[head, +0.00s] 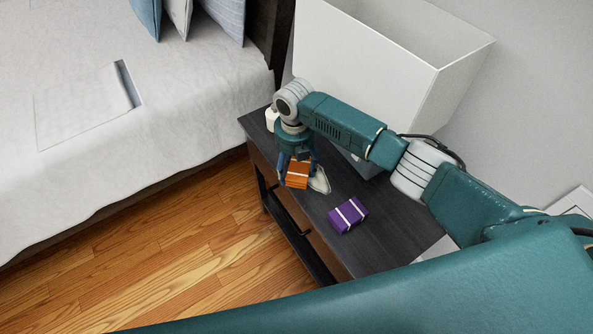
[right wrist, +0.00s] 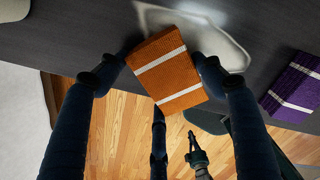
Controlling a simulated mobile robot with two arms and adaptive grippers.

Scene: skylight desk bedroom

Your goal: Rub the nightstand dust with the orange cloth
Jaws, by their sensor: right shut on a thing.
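The orange cloth (head: 297,174) is a folded block with white stripes. My right gripper (head: 295,163) is shut on it, and its fingers show on both sides of the orange cloth (right wrist: 168,70) in the right wrist view. The cloth is at the front edge of the dark nightstand (head: 385,225). A pale dust patch (head: 320,181) lies on the nightstand top just right of the cloth. In the right wrist view the cloth covers part of the dust patch (right wrist: 222,43). I cannot tell whether the cloth touches the top. My left gripper does not show in the head view.
A folded purple cloth (head: 348,214) with a white stripe lies on the nightstand, right of the dust. A large white lampshade (head: 365,55) rises behind my right arm. A small white object (head: 271,118) stands at the far left corner. The bed (head: 130,140) is left; wooden floor lies between.

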